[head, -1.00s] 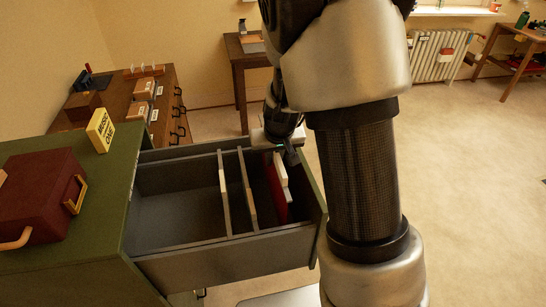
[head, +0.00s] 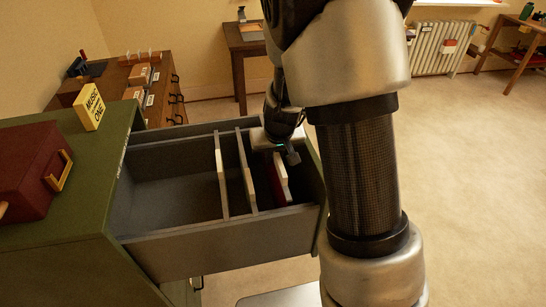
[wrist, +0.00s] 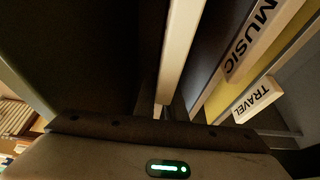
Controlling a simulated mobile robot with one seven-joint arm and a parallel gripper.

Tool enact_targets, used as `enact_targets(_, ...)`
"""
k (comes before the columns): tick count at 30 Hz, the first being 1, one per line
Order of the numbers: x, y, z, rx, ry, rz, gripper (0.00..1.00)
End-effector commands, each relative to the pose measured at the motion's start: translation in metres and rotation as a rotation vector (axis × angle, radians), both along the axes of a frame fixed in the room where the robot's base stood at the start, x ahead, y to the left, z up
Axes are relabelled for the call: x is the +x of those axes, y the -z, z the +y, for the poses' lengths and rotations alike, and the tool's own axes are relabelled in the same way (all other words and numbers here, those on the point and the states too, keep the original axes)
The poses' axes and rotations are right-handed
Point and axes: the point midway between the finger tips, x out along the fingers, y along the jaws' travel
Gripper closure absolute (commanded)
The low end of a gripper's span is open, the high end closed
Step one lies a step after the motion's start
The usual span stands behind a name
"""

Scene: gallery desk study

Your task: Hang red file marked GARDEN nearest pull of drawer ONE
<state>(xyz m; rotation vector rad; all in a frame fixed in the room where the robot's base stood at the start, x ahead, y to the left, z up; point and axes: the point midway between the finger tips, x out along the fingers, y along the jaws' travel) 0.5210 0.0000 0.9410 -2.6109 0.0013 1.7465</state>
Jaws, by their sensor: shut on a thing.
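The red file (head: 276,186) with cream tabs stands upright inside the open grey drawer (head: 190,246), in the end section farthest from the cabinet. My gripper (head: 284,154) is shut on its top edge, partly down inside the drawer. In the wrist view a cream top strip (wrist: 180,50) runs up from between my fingers. No GARDEN lettering is legible. Two other upright files or dividers (head: 222,180) stand to the left of the red file, apart from it. The wrist view shows tabs reading MUSIC (wrist: 250,40) and TRAVEL (wrist: 258,99). My fingertips are mostly hidden.
The green cabinet (head: 95,215) carries a yellow sign (head: 89,107) ending in ONE and a dark red case (head: 30,170). The drawer's left part is empty. A wooden cabinet (head: 125,92) with boxes stands behind. The floor on the right is clear.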

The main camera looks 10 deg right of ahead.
Motion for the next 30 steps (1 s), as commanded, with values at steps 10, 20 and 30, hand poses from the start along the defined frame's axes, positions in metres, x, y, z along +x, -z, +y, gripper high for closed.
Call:
enact_targets(10,0.000,0.028,0.000,0.000,-0.001,-0.001,1.00)
enact_targets(20,0.000,0.035,0.000,0.000,-0.001,-0.001,1.00)
enact_targets(30,0.000,0.034,0.000,0.000,-0.001,-0.001,1.00)
